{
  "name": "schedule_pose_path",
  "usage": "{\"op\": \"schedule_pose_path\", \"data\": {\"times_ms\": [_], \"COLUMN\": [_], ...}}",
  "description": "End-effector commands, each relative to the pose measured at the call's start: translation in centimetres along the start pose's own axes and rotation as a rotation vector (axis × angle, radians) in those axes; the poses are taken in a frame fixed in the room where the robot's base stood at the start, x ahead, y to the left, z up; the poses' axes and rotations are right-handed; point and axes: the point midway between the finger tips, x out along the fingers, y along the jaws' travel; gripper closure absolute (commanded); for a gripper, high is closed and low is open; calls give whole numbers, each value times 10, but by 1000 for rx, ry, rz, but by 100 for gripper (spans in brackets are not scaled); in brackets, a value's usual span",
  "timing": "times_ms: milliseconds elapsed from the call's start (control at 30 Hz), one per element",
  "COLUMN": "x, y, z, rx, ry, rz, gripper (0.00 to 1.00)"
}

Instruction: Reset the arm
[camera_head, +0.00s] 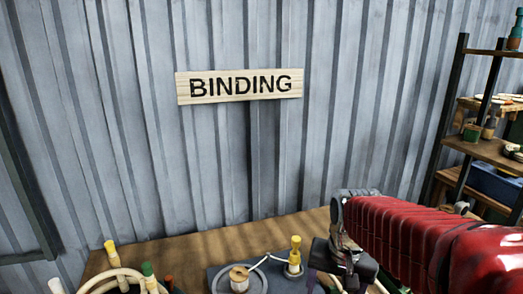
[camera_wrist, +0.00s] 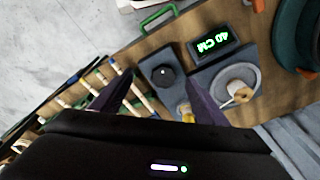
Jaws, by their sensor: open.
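My gripper (camera_wrist: 160,84) shows in the wrist view with its two dark purple fingers spread apart and nothing between them. It is above the wooden workbench (camera_head: 180,250). My red arm reaches in from the right in the head view, and the fingertips are mostly cut off at the bottom edge there. Under the fingers in the wrist view are a grey block with a black knob (camera_wrist: 163,75) and a display (camera_wrist: 210,42) reading "40 CM". How far the fingers are above these I cannot tell.
A spool (camera_head: 239,278) and a yellow-topped post (camera_head: 295,255) stand on a grey base. A "BINDING" sign (camera_head: 240,86) hangs on the metal wall. Shelves (camera_head: 470,150) stand at right.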

Motion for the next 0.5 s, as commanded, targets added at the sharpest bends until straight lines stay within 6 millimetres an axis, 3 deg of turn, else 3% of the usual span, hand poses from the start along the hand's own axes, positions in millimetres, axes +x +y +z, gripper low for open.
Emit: {"op": "schedule_pose_path", "data": {"times_ms": [500], "x": [-30], "y": [24], "z": [66], "rx": [-320], "ry": [176], "rz": [-35], "gripper": [32]}}
